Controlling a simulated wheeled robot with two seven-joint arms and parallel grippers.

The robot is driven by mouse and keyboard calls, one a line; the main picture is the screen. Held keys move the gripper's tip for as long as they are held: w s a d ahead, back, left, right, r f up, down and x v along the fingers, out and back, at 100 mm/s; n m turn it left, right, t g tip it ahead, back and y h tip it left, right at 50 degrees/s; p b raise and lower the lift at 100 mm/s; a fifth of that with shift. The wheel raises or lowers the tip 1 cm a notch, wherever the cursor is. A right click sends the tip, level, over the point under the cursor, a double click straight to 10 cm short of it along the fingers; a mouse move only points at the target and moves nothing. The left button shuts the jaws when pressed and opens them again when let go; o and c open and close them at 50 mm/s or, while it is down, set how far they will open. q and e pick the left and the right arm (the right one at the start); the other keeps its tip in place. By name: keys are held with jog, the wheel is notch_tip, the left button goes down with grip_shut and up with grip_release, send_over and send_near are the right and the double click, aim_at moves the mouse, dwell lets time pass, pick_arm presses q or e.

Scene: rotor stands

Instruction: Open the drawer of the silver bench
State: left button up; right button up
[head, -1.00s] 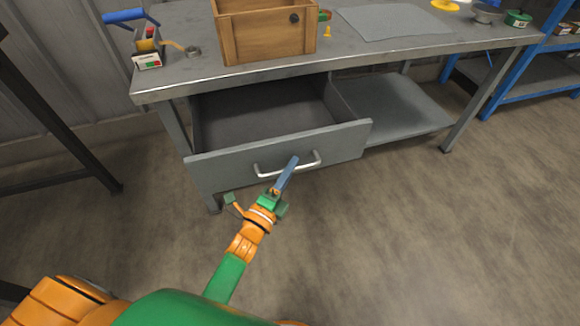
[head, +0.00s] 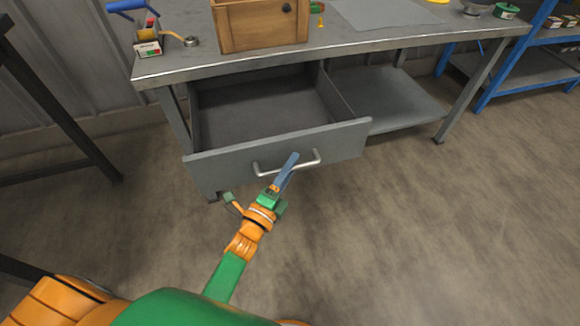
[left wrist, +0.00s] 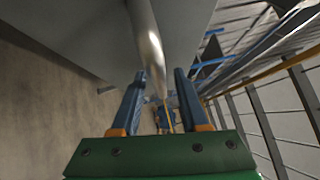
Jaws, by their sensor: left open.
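The silver bench (head: 360,50) stands ahead of me with its grey drawer (head: 222,168) pulled well out, its inside empty in the head view. The drawer's curved metal handle (head: 305,164) is on its front. My left gripper (head: 290,165) is at the handle, its blue fingers pointing at the drawer front. In the left wrist view the fingers (left wrist: 157,85) are apart, with the handle bar (left wrist: 148,50) running between them. Whether a finger touches the bar I cannot tell. My right gripper is not in view.
A blue rack (head: 500,75) stands at the right. The floor (head: 450,230) before the drawer is clear.

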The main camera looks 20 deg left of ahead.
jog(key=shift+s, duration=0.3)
pick_arm(q)
jog(key=r+v, duration=0.1)
jog(key=v, duration=0.6)
jog(key=shift+f, duration=0.45)
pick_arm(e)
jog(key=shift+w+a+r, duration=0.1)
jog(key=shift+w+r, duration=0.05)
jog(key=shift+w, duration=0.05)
